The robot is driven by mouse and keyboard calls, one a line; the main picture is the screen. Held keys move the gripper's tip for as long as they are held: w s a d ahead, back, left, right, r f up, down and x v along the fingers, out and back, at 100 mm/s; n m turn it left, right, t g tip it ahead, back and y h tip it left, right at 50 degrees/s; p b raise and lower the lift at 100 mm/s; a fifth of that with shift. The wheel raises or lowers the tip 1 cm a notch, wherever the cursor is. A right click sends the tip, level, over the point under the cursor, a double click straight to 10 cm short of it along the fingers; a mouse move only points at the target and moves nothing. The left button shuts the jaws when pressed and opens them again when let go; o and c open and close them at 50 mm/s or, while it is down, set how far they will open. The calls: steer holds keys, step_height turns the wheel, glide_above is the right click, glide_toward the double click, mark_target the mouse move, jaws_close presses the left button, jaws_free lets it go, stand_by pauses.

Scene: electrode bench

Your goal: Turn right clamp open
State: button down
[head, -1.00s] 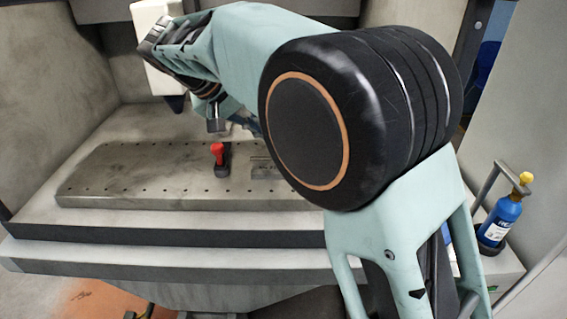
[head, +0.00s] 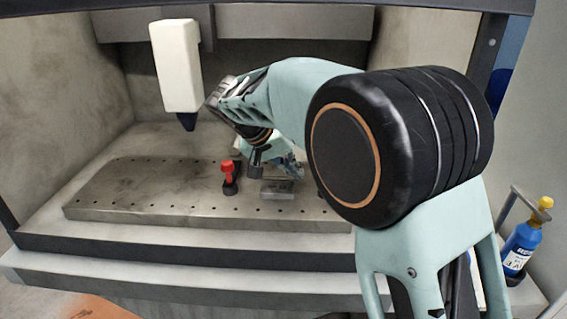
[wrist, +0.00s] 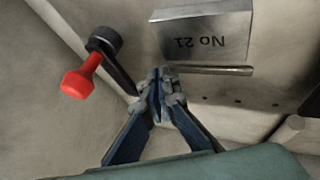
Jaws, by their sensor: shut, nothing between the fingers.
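One clamp (head: 229,177) with a red handle and black base stands on the grey perforated plate (head: 130,190). In the wrist view the clamp (wrist: 90,62) is at upper left, its black arm slanting down towards the block and my fingertips. I cannot tell whether it is the right clamp; no second clamp shows. A metal block (wrist: 205,36) marked "No 21" lies beside it, and also shows in the head view (head: 278,189). My gripper (wrist: 161,92) is shut and empty, its tips close to the clamp arm's end. In the head view my gripper (head: 293,168) is partly hidden.
A white box-shaped unit (head: 177,68) with a dark tip hangs above the plate's back. A thin metal rod (wrist: 208,70) lies along the block in the wrist view. A blue bottle (head: 523,245) stands at far right. The plate's left half is clear.

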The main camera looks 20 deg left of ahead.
steer(key=shift+w+d+r, duration=0.1)
steer(key=shift+w+d, duration=0.15)
steer(key=shift+d, duration=0.45)
steer(key=shift+w+d+r, duration=0.1)
steer(key=shift+w+d, duration=0.1)
steer(key=shift+d, duration=0.5)
steer(key=shift+w+d+m, duration=0.4)
steer(key=shift+d+m, duration=0.05)
steer(key=shift+m, duration=0.05)
steer(key=shift+d+m+g+h, duration=0.15)
steer(key=shift+m+g+h, duration=0.15)
steer(key=shift+m+h, duration=0.1)
